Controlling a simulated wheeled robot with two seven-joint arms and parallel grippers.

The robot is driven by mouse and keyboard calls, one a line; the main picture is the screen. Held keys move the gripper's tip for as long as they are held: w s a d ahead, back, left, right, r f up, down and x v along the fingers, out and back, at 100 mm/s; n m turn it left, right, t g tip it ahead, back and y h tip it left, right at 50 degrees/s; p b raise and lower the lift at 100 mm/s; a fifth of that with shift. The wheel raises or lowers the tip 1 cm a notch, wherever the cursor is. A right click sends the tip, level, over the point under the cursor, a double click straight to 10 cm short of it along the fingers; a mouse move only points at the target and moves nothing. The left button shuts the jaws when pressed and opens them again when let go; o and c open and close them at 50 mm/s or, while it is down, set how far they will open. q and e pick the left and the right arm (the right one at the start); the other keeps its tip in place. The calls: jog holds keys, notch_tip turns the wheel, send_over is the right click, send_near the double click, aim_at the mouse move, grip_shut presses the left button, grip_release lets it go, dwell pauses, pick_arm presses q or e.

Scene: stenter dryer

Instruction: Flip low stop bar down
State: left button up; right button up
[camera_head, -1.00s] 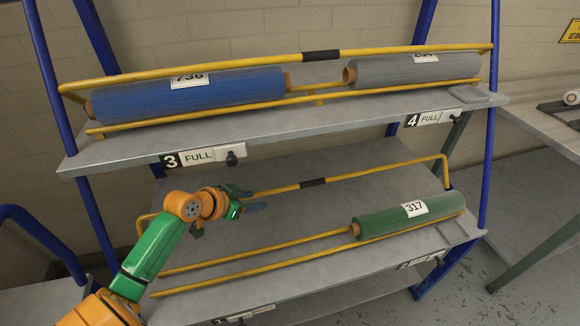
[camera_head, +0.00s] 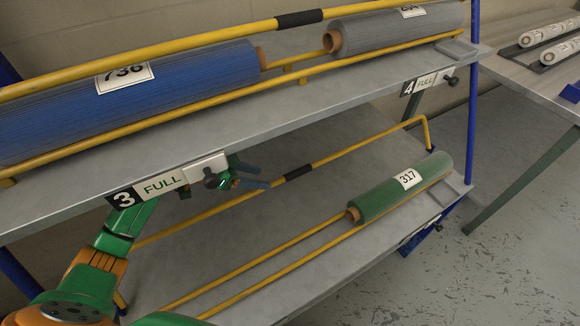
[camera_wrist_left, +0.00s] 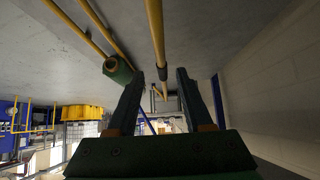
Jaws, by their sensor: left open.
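The low stop bar (camera_head: 335,154) is a yellow rail with a black grip (camera_head: 299,172), standing raised above the back of the lower shelf (camera_head: 275,215). Its right end bends down to the shelf. In the left wrist view the bar (camera_wrist_left: 157,40) runs lengthwise and lines up with the gap between my fingers. My left gripper (camera_head: 257,176) is under the upper shelf edge, left of the black grip. It is open and empty; whether it touches the bar I cannot tell. The left wrist view shows its two fingers (camera_wrist_left: 160,95) apart. My right gripper is in neither view.
A green roll (camera_head: 385,194), labelled 317, lies on yellow rails on the lower shelf's right side. The upper shelf (camera_head: 290,105) overhangs my left arm and carries a blue roll (camera_head: 190,85) and a grey roll (camera_head: 390,35). A knob (camera_head: 212,181) sits beside the number 3 sign.

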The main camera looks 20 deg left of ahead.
pick_arm(q)
send_near(296, 172)
jog(key=x, duration=0.3)
jog(key=shift+r, duration=0.15)
jog(key=x, duration=0.5)
jog(key=shift+f, duration=0.2)
grip_shut()
dwell(0.7)
